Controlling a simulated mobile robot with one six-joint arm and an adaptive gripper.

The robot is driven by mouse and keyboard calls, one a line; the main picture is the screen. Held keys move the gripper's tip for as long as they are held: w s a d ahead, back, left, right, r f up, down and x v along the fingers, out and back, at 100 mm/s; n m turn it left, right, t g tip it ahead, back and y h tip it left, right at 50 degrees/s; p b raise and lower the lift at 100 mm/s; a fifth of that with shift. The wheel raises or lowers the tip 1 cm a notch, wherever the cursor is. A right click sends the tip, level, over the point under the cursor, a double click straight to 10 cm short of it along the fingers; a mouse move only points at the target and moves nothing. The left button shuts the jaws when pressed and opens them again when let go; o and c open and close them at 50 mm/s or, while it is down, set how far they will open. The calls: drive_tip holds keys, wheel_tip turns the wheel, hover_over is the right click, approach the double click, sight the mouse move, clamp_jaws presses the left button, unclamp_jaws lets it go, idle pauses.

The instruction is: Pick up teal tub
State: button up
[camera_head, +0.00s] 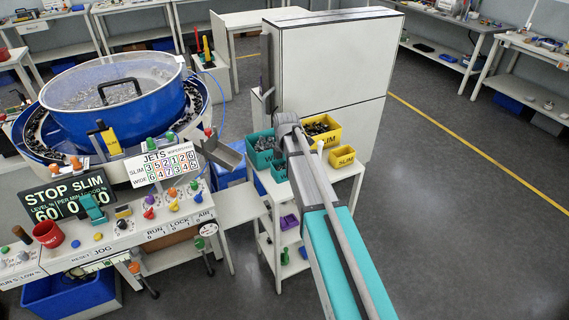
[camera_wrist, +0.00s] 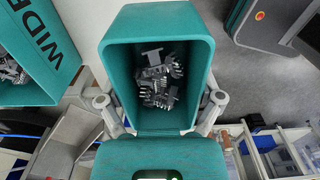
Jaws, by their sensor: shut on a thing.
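A teal tub (camera_wrist: 187,115) with grey metal connectors inside sits between the fingers of my gripper (camera_wrist: 160,105) in the wrist view. One finger presses on each side wall, and my gripper is shut on the tub. In the head view part of a small teal tub (camera_head: 279,172) shows beside my arm, on the white stand; the arm hides the rest. I cannot tell whether its base is off the shelf. A larger teal tub (camera_head: 262,151) marked WIDE stands just behind it, and also shows at the left of the wrist view (camera_wrist: 42,92).
Yellow SLIM tubs, one large (camera_head: 326,136) and one small (camera_head: 342,157), stand to the right on the same stand. A tall white cabinet (camera_head: 330,80) rises close behind. The blue bowl feeder (camera_head: 120,110) and its control panel fill the left. Open floor (camera_head: 460,220) lies at right.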

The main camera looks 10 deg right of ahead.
drive_tip(key=s+r+p, duration=0.4)
drive_tip(key=s+r, duration=0.1)
drive_tip(key=s, duration=0.5)
drive_tip(key=shift+s+r, duration=0.15)
drive_tip(key=shift+r, duration=0.05)
drive_tip(key=shift+s, duration=0.1)
idle(1.3)
